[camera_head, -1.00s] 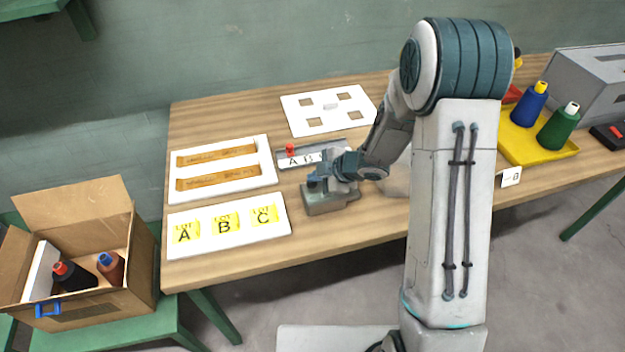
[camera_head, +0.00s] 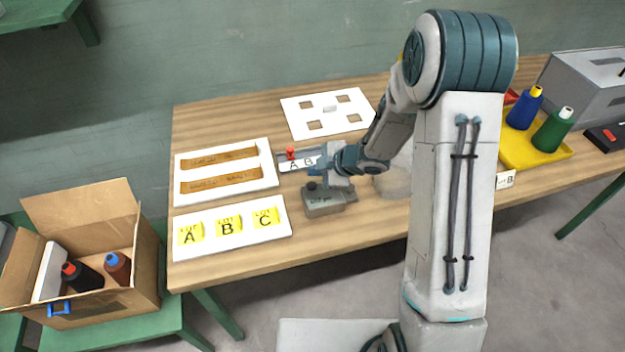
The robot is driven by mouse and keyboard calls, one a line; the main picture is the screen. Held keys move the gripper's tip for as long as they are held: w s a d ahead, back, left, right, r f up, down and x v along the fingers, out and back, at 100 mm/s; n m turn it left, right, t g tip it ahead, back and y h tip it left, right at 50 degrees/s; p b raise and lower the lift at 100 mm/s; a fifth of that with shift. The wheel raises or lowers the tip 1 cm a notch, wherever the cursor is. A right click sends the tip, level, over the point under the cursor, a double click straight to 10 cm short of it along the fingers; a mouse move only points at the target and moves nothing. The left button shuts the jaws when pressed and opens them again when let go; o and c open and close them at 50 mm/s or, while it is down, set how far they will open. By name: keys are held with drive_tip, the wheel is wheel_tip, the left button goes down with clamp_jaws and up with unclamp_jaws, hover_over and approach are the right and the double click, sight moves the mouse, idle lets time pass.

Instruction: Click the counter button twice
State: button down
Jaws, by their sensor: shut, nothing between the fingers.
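The counter (camera_head: 323,204) is a small grey-green box near the front middle of the wooden table, right of the lot cards. A dark round knob, seemingly its button (camera_head: 311,186), shows on its top left. My gripper (camera_head: 318,174) is shut and empty, just above and behind the counter as seen in the picture. A small gap seems to show between the fingers and the button, but the exact distance is hard to tell. The counter's back part is partly hidden by my gripper.
A sliding A-B-C strip with a red knob (camera_head: 291,153) lies just behind my gripper. White boards with orange strips (camera_head: 226,196) and lot cards (camera_head: 270,240) lie left. A yellow tray (camera_head: 520,160) with spools stands right. An open cardboard box (camera_head: 110,308) stands lower left.

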drive_tip(key=shift+r+p, duration=1)
drive_tip(key=shift+r, duration=0.45)
drive_tip(key=shift+f, duration=0.1)
